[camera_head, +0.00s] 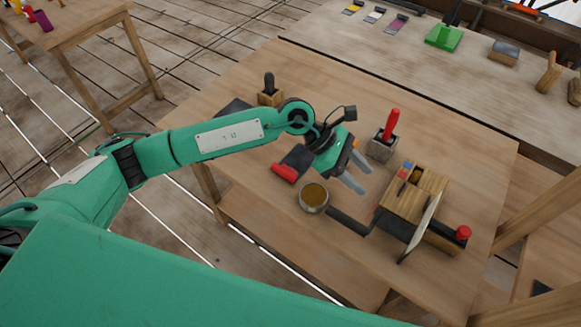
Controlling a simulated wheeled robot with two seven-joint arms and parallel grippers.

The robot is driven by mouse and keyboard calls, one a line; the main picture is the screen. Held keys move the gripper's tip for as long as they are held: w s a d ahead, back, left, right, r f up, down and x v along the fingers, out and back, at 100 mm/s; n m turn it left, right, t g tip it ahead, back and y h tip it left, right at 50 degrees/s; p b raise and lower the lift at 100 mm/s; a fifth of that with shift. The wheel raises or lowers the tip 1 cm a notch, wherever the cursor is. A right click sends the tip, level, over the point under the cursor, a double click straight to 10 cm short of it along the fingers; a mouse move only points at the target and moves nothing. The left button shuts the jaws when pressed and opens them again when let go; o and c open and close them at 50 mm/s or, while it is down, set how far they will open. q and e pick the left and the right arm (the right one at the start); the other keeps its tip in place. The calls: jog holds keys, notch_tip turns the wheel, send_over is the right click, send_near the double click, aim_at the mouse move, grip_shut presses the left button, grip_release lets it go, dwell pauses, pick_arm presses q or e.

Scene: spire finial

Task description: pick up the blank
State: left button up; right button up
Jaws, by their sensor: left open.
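I cannot tell for sure which thing is the blank. My left gripper (361,177) is open and points down to the right above the wooden table (230,110). Nothing shows between its two grey fingers. A round tin with brown contents (313,197) stands just left of and below the fingers. A grey block with a red handle standing in it (381,148) is behind them to the right. A wooden box with compartments (413,194) holds small coloured pieces, right of the gripper. My right gripper is not in view.
A dark tool with a red end (285,172) lies behind the tin, partly near my arm. A dark-handled tool stands in a wooden block (269,96) at the back left. A thin upright plate (421,228) and a red knob (463,233) are at the right. The table's back right is clear.

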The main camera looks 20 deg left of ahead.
pick_arm(q)
jog(key=w+a+f+m+t+y, duration=0.1)
jog(key=w+a+f+m+y, duration=0.2)
jog(key=a+y, duration=0.45)
jog(key=t+y, duration=0.1)
jog(key=y, duration=0.2)
send_over(284, 171)
jog(key=f, duration=0.2)
jog(key=f+p, duration=0.1)
jog(key=f, duration=0.2)
jog(key=w+f+p, duration=0.1)
jog(key=f, duration=0.1)
jog(key=shift+d+f, duration=0.1)
jog(key=shift+f, duration=0.15)
jog(key=f+p, duration=0.1)
jog(key=f, duration=0.1)
jog(key=s+f+p, duration=0.1)
jog(key=f+p, duration=0.1)
jog(key=shift+f, duration=0.4)
jog(key=shift+w+f, duration=0.1)
jog(key=shift+f, duration=0.35)
grip_shut()
